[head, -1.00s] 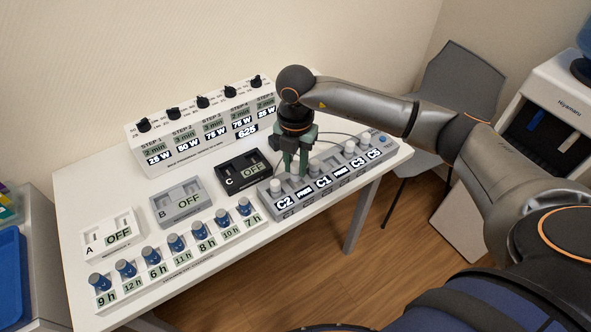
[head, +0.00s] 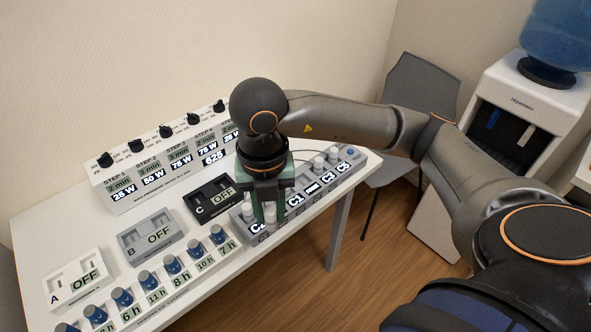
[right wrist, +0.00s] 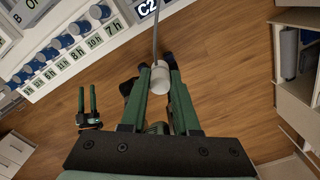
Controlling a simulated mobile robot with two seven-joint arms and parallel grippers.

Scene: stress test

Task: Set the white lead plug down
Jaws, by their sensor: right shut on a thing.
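My right gripper (head: 268,212) is shut on the white lead plug (right wrist: 160,80), which shows as a pale cylinder between the green fingertips in the right wrist view. A thin grey lead (right wrist: 155,40) runs from the plug. In the head view the gripper hangs in front of the grey socket unit (head: 336,177), around its C2 end, and mostly hides the held plug. In the wrist view, wooden floor lies behind the plug and the C2 label is just beyond it. My left gripper (right wrist: 88,106) shows in the wrist view, empty, with its fingers apart.
Boxes A (head: 75,281), B (head: 150,234) and black C (head: 213,200) show OFF on the white table (head: 25,232). A strip of blue-capped timers (head: 172,264) lines the front. A step controller (head: 150,165) stands behind. Other white plugs (head: 333,153) stand on the socket unit.

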